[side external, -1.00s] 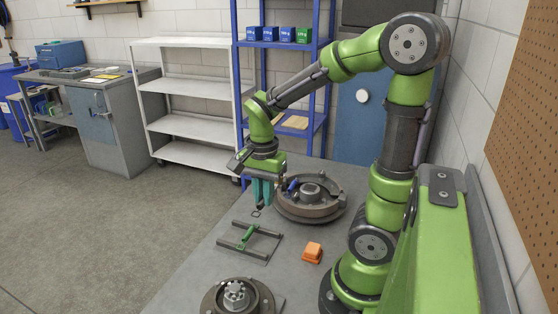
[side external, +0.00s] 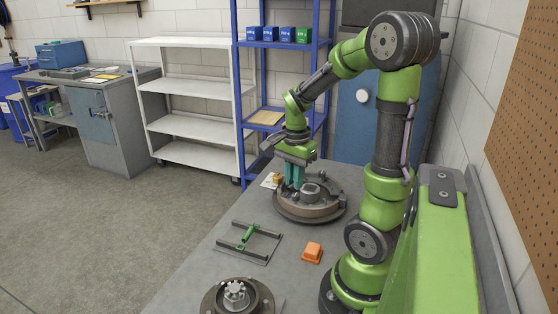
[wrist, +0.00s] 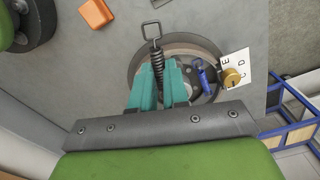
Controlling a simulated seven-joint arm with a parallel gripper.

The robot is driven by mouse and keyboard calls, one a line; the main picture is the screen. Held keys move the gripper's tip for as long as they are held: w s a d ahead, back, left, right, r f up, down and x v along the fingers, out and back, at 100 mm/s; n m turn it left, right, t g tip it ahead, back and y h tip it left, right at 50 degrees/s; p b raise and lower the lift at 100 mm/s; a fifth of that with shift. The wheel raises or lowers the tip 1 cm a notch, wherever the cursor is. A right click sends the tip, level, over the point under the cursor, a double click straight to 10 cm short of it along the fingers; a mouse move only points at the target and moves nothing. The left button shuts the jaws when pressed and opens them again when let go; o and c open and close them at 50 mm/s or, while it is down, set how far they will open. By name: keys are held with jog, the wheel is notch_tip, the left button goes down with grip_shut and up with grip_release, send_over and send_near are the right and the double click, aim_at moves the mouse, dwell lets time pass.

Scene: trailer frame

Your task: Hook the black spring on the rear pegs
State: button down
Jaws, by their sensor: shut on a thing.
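My gripper (side external: 294,184) has teal fingers and is over the left part of a round brown brake assembly (side external: 318,215) on the bench. In the wrist view, the gripper (wrist: 160,78) is shut on the black spring (wrist: 157,62), a dark coil with a square wire loop at its far end. The loop extends past the rim of the round assembly (wrist: 134,62). The spring's near end is hidden between the fingers. A blue part (wrist: 203,76) lies inside the ring, right of the fingers. I cannot make out the rear pegs or any contact with them.
A brass knob (wrist: 232,77) sits on a white lettered card (wrist: 240,64) beside the assembly. An orange block (side external: 312,252), a dark frame with a green piece (side external: 248,239) and a hub (side external: 236,297) stand nearer. Bare bench lies between them.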

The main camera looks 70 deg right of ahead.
jog(key=s+d+f+n, duration=0.1)
jog(key=s+d+f, duration=0.1)
jog(key=s+d, duration=0.7)
jog(key=shift+w+d+f+n, duration=0.3)
jog(key=shift+d+f+n, duration=0.1)
jog(key=shift+f, duration=0.4)
jog(key=shift+w+d+f+n, duration=0.35)
jog(key=shift+f+n, duration=0.05)
jog(key=shift+f, duration=0.4)
jog(key=shift+w+d+f+n, duration=0.3)
jog(key=shift+d+f+n, duration=0.1)
jog(key=shift+f, duration=0.4)
jog(key=shift+f, duration=0.9)
dwell(0.5)
jog(key=c, duration=1.1)
grip_release()
jog(key=shift+c, duration=1.4)
